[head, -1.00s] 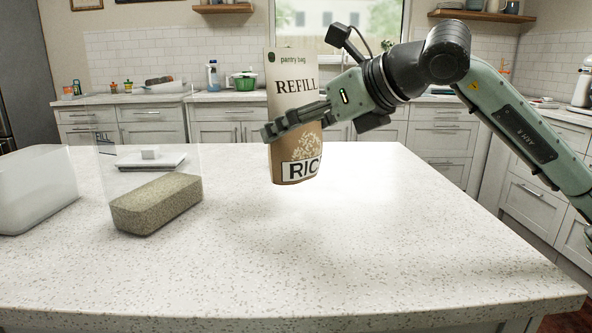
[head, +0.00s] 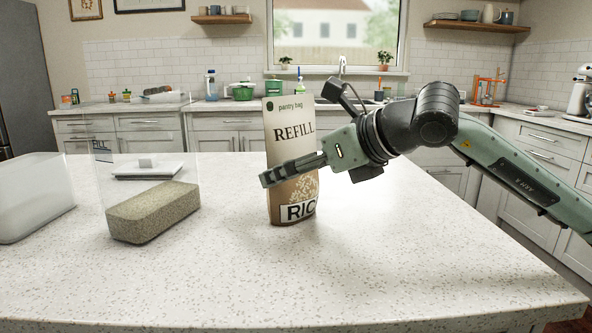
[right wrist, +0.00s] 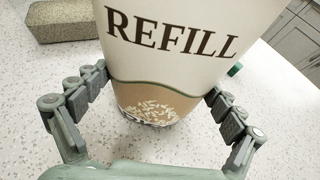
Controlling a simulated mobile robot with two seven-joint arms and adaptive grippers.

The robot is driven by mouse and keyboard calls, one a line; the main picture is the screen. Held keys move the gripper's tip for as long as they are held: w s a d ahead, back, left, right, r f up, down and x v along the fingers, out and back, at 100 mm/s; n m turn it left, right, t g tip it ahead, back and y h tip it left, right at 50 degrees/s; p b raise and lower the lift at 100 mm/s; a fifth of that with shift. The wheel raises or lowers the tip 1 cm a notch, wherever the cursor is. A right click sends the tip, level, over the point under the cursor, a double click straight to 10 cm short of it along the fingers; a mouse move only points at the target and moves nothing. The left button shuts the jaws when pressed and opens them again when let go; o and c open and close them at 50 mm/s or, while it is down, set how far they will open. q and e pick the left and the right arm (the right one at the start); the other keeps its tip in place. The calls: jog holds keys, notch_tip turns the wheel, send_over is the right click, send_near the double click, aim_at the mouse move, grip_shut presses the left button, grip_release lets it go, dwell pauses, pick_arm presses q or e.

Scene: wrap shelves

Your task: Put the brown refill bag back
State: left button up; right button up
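The refill bag (head: 291,150) is cream above and brown below, with "REFILL" and "RICE" lettering partly visible. It stands upright, its base apparently on the speckled counter (head: 380,270). My right gripper (head: 290,172) is around the bag at mid-height, coming in from the right. In the right wrist view the bag (right wrist: 165,60) fills the space between the fingers (right wrist: 158,85), one at each side, with the fingertips seeming to press its edges. The bag's far side is hidden. My left gripper is not in view.
Left of the bag, a tan speckled block (head: 152,212) lies by a clear panel or box, with a white scale-like item (head: 146,170) behind. A translucent white bin (head: 32,200) stands at the far left. The counter's front and right are clear.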

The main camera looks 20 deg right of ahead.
jog(key=shift+o, duration=0.3)
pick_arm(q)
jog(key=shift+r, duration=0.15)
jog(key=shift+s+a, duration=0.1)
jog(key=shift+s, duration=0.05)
pick_arm(e)
jog(key=shift+r, duration=0.15)
jog(key=shift+v, duration=0.75)
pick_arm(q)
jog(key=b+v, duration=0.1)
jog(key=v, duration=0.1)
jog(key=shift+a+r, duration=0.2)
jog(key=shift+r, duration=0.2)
pick_arm(e)
jog(key=v, duration=1)
jog(key=shift+s, duration=0.25)
jog(key=shift+d+r, duration=0.1)
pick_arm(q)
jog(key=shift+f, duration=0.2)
